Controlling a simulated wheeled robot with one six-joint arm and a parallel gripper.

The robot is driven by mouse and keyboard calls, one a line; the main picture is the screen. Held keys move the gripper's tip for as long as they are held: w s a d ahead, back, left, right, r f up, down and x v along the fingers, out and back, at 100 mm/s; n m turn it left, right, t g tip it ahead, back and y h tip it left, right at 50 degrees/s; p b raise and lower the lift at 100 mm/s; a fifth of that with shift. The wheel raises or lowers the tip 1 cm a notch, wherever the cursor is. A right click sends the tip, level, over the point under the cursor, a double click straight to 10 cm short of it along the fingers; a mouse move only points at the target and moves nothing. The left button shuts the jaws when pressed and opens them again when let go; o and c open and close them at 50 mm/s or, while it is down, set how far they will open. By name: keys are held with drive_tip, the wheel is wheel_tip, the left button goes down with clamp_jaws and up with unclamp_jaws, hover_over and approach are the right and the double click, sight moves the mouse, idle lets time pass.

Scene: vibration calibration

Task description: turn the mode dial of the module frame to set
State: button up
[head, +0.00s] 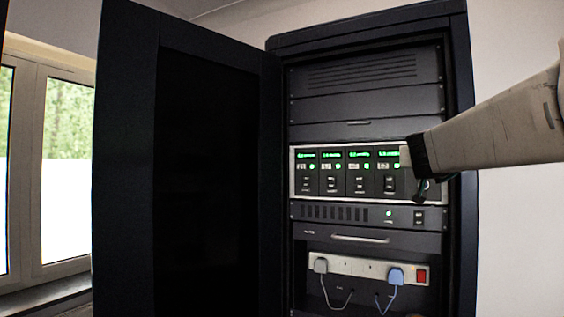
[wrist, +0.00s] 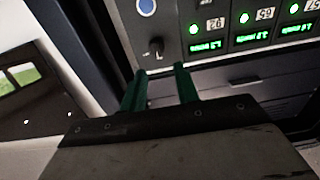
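The module frame (head: 293,190) is a silver-edged panel in the rack with several black modules and lit green displays. Its end also shows, upside down, in the wrist view (wrist: 172,40). The mode dial (wrist: 155,47) looks like a small black knob there, beside the module with the nearest display. My gripper (head: 424,190) is at the frame's right end in the head view and hides the dial there. In the wrist view its two green fingers (wrist: 160,69) are apart with nothing between them. The tips are just short of the dial; I cannot tell whether they touch it.
A blue round button (wrist: 147,6) is beyond the dial. The rack's dark door (head: 180,160) stands open at left. Below the frame are a vented unit (head: 340,213), a drawer handle (head: 360,239) and a socket strip (head: 345,266) with two plugs.

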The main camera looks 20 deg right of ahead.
drive_tip(key=x, duration=0.7)
drive_tip(key=shift+d, duration=0.45)
drive_tip(key=shift+w, duration=0.1)
drive_tip(key=c, duration=0.6)
